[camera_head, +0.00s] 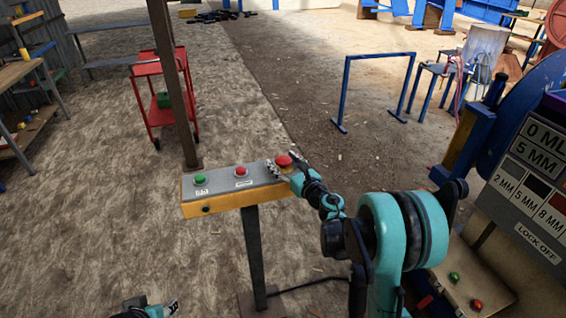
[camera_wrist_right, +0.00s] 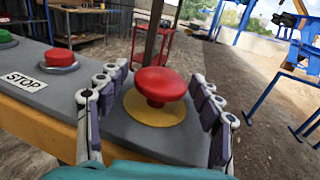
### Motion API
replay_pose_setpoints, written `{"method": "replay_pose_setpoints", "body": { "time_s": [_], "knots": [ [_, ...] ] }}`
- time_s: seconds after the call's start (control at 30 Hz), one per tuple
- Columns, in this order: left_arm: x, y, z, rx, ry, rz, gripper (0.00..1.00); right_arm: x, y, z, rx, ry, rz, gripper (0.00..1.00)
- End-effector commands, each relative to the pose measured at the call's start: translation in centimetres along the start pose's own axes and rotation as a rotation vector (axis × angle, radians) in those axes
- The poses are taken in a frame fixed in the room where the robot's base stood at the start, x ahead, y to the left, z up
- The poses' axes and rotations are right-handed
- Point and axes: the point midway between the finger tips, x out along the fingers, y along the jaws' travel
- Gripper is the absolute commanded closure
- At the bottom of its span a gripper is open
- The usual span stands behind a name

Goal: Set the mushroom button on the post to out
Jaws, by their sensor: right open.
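The red mushroom button (camera_head: 284,161) sits at the right end of the control box on the post, with a yellow disc under it. In the right wrist view the mushroom button (camera_wrist_right: 160,86) stands between the two fingers of my right gripper (camera_wrist_right: 158,105). The fingers are open, one on each side, with visible gaps to the red cap. In the head view my right gripper (camera_head: 285,170) is at the box's right end. Part of my left gripper (camera_head: 165,308) shows at the bottom edge; its jaw state is unclear.
The grey and yellow control box (camera_head: 222,203) also carries a green button (camera_head: 199,180) and a flat red stop button (camera_head: 241,171). A dark pole stands behind it beside a red cart (camera_head: 146,92). A panel with labels (camera_head: 530,190) stands at the right. Open ground lies left.

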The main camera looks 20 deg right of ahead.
Motion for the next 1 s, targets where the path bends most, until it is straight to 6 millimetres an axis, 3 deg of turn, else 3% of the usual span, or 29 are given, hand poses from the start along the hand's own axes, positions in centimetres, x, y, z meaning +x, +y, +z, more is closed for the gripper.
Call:
{"method": "replay_pose_setpoints", "body": {
  "time_s": [0.03,0.2,0.3,0.53,0.77,0.8,0.87,1.0],
  "knots": [
    [0.0,0.0,0.0,0.0,0.0,0.0,0.6,0.0,0.0,0.0,0.0,0.0,0.0,0.34],
    [0.0,0.0,0.0,0.0,0.0,0.0,0.6,0.0,0.0,0.0,0.0,0.0,0.0,0.79],
    [0.0,0.0,0.0,0.0,0.0,0.0,0.6,0.0,0.0,0.0,0.0,0.0,0.0,1.0],
    [-0.7,0.0,-0.5,0.0,0.0,0.0,0.6,-0.1,0.0,1.6,0.001,0.0,-0.001,1.0],
    [-0.6,0.0,-0.4,0.0,0.0,0.0,0.6,0.0,-0.1,1.5,0.003,-0.001,-0.001,1.0],
    [-0.6,0.0,-0.4,0.0,0.0,0.0,0.6,0.0,-0.1,1.5,0.003,-0.002,-0.001,0.46],
    [-0.6,0.0,-0.4,0.0,0.0,0.0,0.6,0.0,-0.1,1.5,0.003,-0.001,-0.001,0.34],
    [-0.6,0.0,-0.4,0.0,0.0,0.0,0.6,0.0,0.0,1.5,0.002,-0.001,-0.001,0.34]
  ]
}}
